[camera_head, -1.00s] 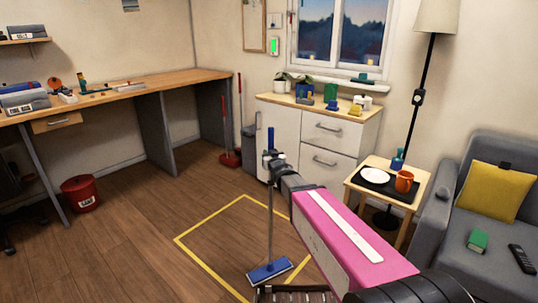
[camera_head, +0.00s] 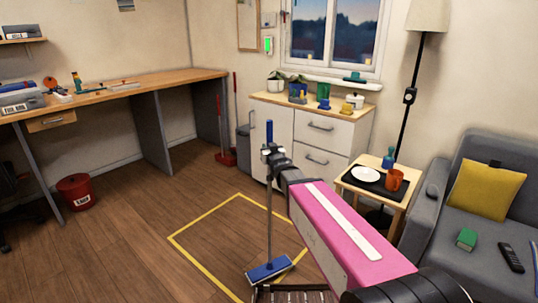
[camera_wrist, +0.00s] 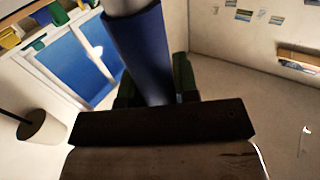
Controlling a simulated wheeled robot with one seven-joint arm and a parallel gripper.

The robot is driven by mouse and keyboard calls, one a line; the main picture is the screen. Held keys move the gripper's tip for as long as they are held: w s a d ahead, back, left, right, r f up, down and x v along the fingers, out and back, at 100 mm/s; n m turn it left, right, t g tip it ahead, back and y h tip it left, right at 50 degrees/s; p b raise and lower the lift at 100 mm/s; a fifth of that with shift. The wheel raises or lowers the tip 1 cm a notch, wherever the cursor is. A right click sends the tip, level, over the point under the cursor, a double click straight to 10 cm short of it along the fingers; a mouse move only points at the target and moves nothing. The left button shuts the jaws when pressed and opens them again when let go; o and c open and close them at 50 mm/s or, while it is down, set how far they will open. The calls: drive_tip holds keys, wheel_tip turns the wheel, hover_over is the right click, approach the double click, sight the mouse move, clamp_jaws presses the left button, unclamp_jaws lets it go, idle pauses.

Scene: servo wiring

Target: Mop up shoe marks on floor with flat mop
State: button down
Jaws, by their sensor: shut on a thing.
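The flat mop stands nearly upright, with its blue flat head (camera_head: 268,269) low by the near edge of a yellow-outlined floor square (camera_head: 193,262). Its grey pole (camera_head: 269,215) rises to a blue grip (camera_head: 269,131). My gripper (camera_head: 271,154) is shut on the mop handle just below its top. In the wrist view the blue grip (camera_wrist: 140,50) passes between the dark fingers. I cannot make out clear shoe marks inside the square. Part of the square is hidden behind my pink arm.
A red bucket (camera_head: 75,191) stands on the floor at left, by the long workbench (camera_head: 165,80). A white cabinet (camera_head: 275,140) stands at the back. A side table (camera_head: 350,182) and grey sofa (camera_head: 430,190) bound the right. Wooden floor left of the square is clear.

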sight(269, 139)
drive_tip(key=shift+r, duration=2.1)
